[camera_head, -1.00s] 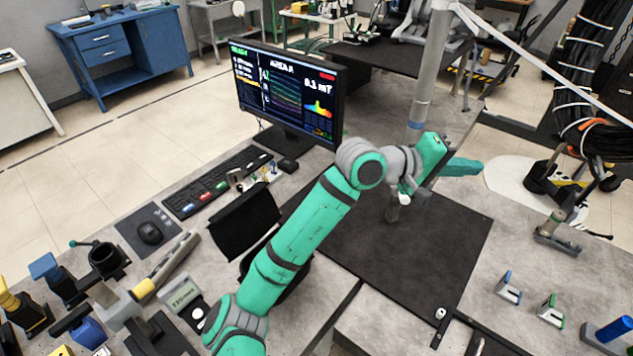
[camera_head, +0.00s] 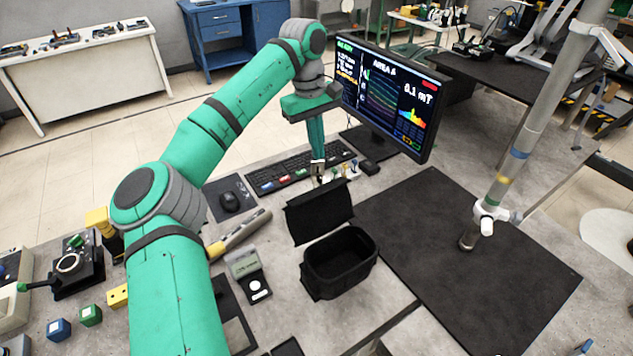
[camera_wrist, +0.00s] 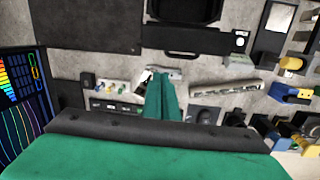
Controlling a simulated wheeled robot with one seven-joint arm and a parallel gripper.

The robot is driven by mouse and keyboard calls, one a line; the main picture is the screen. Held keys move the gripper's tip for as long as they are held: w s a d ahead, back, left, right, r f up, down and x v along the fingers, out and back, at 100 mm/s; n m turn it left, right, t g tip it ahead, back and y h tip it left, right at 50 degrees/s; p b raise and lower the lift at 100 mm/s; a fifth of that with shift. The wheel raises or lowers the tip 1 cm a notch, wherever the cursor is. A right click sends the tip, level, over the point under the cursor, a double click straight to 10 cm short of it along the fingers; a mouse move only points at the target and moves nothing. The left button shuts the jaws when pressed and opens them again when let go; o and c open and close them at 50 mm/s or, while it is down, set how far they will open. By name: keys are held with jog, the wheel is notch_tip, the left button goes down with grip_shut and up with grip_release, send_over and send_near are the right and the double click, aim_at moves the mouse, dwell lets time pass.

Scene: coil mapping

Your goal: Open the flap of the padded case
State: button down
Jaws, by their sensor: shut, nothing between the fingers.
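The padded case (camera_head: 340,264) is a black open-topped box on the grey bench, in the middle of the head view. Its flap (camera_head: 320,212) stands raised and tilted back on the far side, and the dark inside of the case shows. In the wrist view the case (camera_wrist: 185,10) is at the top edge, with the dark flap (camera_wrist: 195,40) just below it. My gripper (camera_head: 317,165) is shut and empty. It points down beyond the flap, near the keyboard, and looks apart from the flap. Its teal fingers show in the wrist view (camera_wrist: 163,82).
A monitor (camera_head: 390,95) stands close behind my gripper, with a keyboard (camera_head: 300,168) below it. A black mat (camera_head: 470,265) lies right of the case, with a grey post (camera_head: 510,150) over it. A small meter (camera_head: 248,265) and a handled tool (camera_head: 240,232) lie left.

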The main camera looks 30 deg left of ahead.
jog(key=s+a+g, duration=0.1)
jog(key=s+a, duration=0.2)
jog(key=a, duration=0.1)
jog(key=shift+n, duration=0.3)
jog(key=d+f, duration=0.1)
jog(key=f, duration=0.1)
jog(key=s+d+f, duration=0.1)
jog(key=d+f, duration=0.1)
jog(key=f, duration=0.1)
jog(key=s+d+f, duration=0.1)
jog(key=f, duration=0.1)
jog(key=shift+s+d+f, duration=0.15)
jog(key=shift+f, duration=0.1)
